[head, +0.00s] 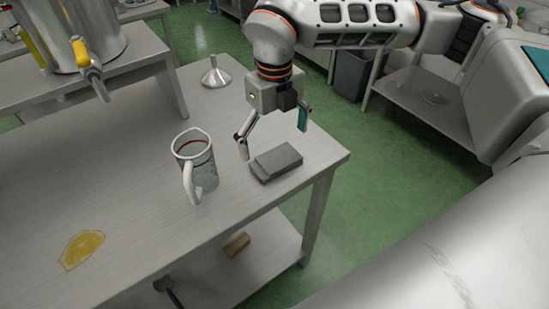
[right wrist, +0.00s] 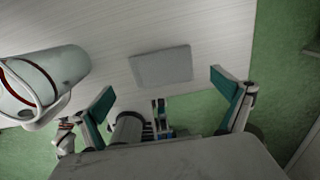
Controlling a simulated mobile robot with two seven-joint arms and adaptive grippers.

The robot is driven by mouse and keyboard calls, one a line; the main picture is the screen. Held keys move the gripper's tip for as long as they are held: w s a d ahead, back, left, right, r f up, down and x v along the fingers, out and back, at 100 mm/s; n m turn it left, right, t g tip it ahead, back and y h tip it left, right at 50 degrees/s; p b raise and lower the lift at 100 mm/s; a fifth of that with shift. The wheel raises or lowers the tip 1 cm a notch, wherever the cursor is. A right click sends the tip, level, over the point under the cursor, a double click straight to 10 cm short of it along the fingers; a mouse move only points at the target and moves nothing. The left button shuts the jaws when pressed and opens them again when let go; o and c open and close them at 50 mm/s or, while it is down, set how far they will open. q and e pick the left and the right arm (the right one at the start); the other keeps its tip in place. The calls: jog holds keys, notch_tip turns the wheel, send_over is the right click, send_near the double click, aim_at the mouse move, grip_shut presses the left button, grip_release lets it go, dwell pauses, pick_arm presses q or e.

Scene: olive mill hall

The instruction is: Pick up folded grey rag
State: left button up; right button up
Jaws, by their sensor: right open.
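The folded grey rag (head: 277,163) lies flat on the steel table near its right corner in the head view. It also shows in the right wrist view (right wrist: 161,66), beyond the fingertips and between their lines. My right gripper (head: 273,133) is open and empty above the rag, its two fingers spread. In the right wrist view its teal finger pads (right wrist: 164,92) stand wide apart with nothing between them. No contact with the rag shows. My left gripper is not in either view.
A clear measuring jug (head: 196,168) with a white handle stands close left of the rag. A metal funnel (head: 215,74) stands behind. A yellow oil puddle (head: 81,249) lies at the front left. A steel tank (head: 84,35) with a tap is at the back left. A brown block (head: 237,244) is on the lower shelf.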

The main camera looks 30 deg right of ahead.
aim_at(274, 156)
jog(key=shift+w+d+f, duration=0.1)
jog(key=shift+w+f, duration=0.05)
jog(key=shift+f, duration=1.25)
jog(key=shift+w+f, duration=0.1)
jog(key=shift+f, duration=1.25)
jog(key=c, duration=1.1)
